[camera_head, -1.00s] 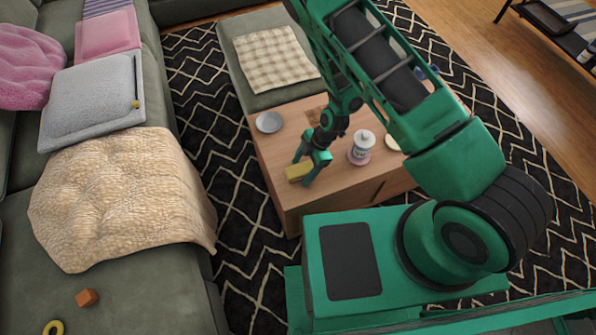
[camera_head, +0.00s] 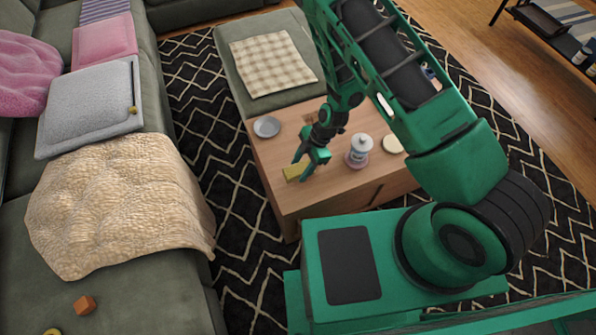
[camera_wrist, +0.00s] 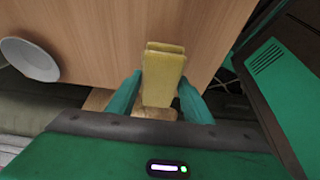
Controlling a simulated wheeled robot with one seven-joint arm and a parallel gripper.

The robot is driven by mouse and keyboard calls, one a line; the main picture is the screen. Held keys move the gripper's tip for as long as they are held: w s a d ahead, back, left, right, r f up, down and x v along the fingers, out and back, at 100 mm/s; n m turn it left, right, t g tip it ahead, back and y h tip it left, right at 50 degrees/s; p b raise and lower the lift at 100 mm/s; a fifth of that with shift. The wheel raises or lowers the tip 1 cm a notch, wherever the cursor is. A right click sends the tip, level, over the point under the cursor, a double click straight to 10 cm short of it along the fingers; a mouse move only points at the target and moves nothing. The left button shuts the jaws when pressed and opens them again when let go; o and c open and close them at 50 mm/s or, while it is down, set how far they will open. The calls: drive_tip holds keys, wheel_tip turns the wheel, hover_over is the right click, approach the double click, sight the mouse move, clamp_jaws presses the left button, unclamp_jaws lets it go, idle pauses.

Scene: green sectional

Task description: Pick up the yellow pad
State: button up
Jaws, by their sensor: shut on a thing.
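The yellow pad (camera_head: 294,172) is a small block at the near left part of the wooden coffee table (camera_head: 290,204). My gripper (camera_head: 301,168) is shut on the pad, with one finger on each side of it. In the wrist view the yellow pad (camera_wrist: 163,75) stands out beyond the green fingertips of my gripper (camera_wrist: 160,92). I cannot tell whether the pad touches the tabletop or hangs just above it.
A grey plate (camera_head: 267,126) lies on the table's left side. A white bottle (camera_head: 359,150) stands right of my gripper, near a pale round disc (camera_head: 392,144). The green sectional (camera_head: 120,300) with a beige blanket (camera_head: 110,205) is at left, across a black patterned rug (camera_head: 205,110).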

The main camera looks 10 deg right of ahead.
drive_tip(key=s+a+r, duration=0.7)
drive_tip(key=s+a, duration=0.1)
drive_tip(key=shift+s, duration=0.15)
drive_tip(key=shift+r, duration=0.1)
